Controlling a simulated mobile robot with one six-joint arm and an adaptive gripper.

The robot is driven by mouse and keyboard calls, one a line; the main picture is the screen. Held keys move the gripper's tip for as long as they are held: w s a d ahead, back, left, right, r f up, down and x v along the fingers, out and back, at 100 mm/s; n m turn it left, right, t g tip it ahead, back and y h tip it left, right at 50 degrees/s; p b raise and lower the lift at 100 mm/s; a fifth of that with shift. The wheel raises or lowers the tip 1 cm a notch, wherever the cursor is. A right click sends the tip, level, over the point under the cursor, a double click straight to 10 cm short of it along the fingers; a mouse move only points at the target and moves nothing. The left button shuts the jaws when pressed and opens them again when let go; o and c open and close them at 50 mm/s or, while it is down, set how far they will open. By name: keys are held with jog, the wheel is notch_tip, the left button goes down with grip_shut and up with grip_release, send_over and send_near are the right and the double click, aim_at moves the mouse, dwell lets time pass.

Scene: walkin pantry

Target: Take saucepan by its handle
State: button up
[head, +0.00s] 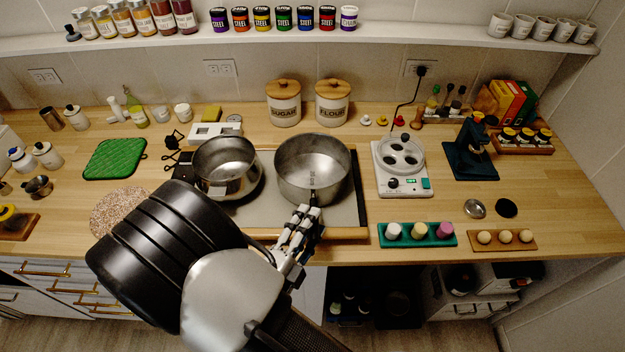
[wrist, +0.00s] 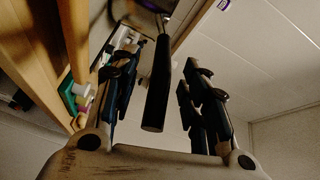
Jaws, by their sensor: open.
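Two steel pans stand on a tray-like hob (head: 352,214) on the counter. The right saucepan (head: 312,165) has a dark handle (head: 314,197) pointing toward me. The left pan (head: 228,165) stands beside it; my arm covers the area just in front of it. My gripper (head: 306,214) is at the front of the right saucepan, at its handle. In the wrist view the dark handle (wrist: 156,95) lies between the two open finger sets of my gripper (wrist: 165,75), with visible gaps on both sides. Only a little of the pan shows at the top there.
Sugar (head: 284,107) and flour (head: 333,107) canisters stand behind. A green mat (head: 114,159) is at left. The wooden front edge is close below my gripper.

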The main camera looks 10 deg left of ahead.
jog(key=x, duration=0.2)
jog(key=shift+w+d, duration=0.15)
jog(key=shift+w, duration=0.25)
jog(key=shift+c, duration=0.5)
grip_shut()
dwell(0.3)
